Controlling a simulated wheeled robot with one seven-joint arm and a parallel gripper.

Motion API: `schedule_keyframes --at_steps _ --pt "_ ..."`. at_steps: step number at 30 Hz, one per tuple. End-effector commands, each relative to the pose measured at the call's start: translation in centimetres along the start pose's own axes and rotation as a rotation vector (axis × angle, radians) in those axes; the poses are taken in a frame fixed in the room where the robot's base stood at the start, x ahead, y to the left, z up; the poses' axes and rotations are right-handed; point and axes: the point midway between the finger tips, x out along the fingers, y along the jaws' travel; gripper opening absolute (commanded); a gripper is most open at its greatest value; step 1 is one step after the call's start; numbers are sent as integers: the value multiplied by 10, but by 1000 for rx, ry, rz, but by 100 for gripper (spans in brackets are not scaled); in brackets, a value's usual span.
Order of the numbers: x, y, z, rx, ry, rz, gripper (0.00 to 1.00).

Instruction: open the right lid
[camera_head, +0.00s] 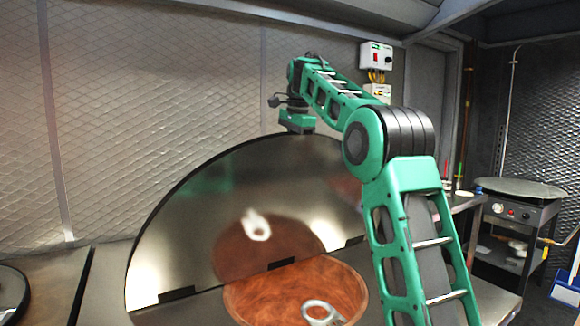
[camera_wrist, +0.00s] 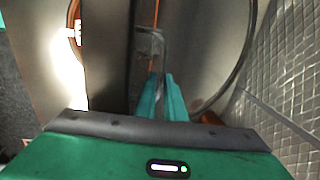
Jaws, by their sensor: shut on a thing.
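The right lid (camera_head: 190,215) is a large polished metal half-disc with a dark rim. It stands raised on its hinges behind the clay tandoor opening (camera_head: 345,283), and its face mirrors the opening. My gripper (camera_head: 298,128) is at the top edge of the lid; in the head view its fingers are hidden behind my wrist and the lid. In the wrist view, the teal fingers of my gripper (camera_wrist: 162,92) are closed together on the lid's grey handle (camera_wrist: 150,43). The lid also shows in the wrist view (camera_wrist: 205,45).
A pale ring-shaped piece (camera_head: 320,312) shows at the tandoor opening. A dark-rimmed round cover (camera_head: 10,292) lies at the far left of the counter. A quilted metal wall (camera_head: 150,110) stands close behind the lid. A griddle stand (camera_head: 518,210) is at the right.

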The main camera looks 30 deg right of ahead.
Motion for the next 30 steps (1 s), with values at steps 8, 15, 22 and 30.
schedule_keyframes --at_steps 8,15,22,30 --pt "-8 0 2 -3 0 -11 28" --pt "-5 1 -2 1 0 -7 28" --pt "-5 2 -2 1 0 -5 28" --pt "-26 0 -3 1 1 -7 28"
